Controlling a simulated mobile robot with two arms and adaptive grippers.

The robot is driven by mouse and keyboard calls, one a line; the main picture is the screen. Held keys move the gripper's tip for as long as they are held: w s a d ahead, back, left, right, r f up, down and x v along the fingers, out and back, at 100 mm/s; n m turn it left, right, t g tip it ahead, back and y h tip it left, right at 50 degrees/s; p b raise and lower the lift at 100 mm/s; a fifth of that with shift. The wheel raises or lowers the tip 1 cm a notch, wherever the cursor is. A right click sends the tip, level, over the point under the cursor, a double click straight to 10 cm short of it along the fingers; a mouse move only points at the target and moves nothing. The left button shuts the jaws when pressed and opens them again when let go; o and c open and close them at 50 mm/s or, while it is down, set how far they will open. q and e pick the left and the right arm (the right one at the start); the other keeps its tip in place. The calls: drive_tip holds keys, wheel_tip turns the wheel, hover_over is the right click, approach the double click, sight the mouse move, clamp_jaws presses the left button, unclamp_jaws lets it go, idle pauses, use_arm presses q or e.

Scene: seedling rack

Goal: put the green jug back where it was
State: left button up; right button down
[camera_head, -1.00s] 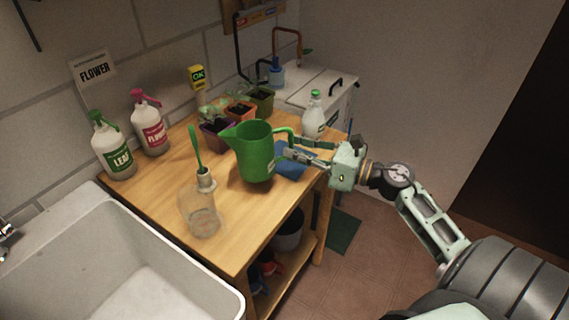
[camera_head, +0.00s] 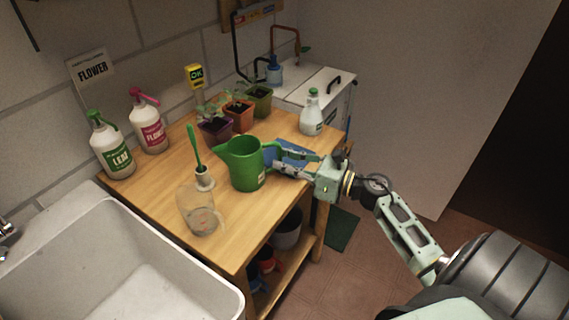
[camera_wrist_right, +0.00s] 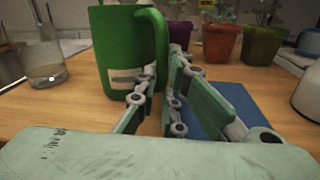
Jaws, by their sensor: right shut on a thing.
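The green jug (camera_head: 243,166) is upright at the middle of the wooden bench (camera_head: 228,238), spout to the left. Its base is at or very close to the bench top; I cannot tell if it touches. My right gripper (camera_head: 274,160) comes from the right and is shut on the jug's handle. In the right wrist view the jug (camera_wrist_right: 115,50) stands upright just beyond the fingers (camera_wrist_right: 158,88), which hide part of the handle. A blue mat (camera_head: 292,150) lies right of the jug, partly under my gripper. My left gripper is not in view.
A clear beaker (camera_head: 197,212) and a green-handled brush (camera_head: 195,150) stand close left of the jug. Potted seedlings (camera_head: 238,118) and an OK meter (camera_head: 195,76) are behind. A white bottle (camera_head: 312,115) stands back right. A sink (camera_head: 110,265) adjoins the bench. The front right bench top is bare.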

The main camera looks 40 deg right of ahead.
drive_tip(key=c, duration=1.9)
unclamp_jaws()
drive_tip(key=shift+o, duration=0.2)
drive_tip(key=shift+r, duration=0.1)
drive_tip(key=shift+s+d, duration=0.15)
drive_tip(key=shift+s, duration=0.05)
drive_tip(key=b+v, duration=0.3)
drive_tip(key=v, duration=0.8)
drive_tip(key=shift+s+d, duration=0.15)
drive_tip(key=shift+s, duration=0.1)
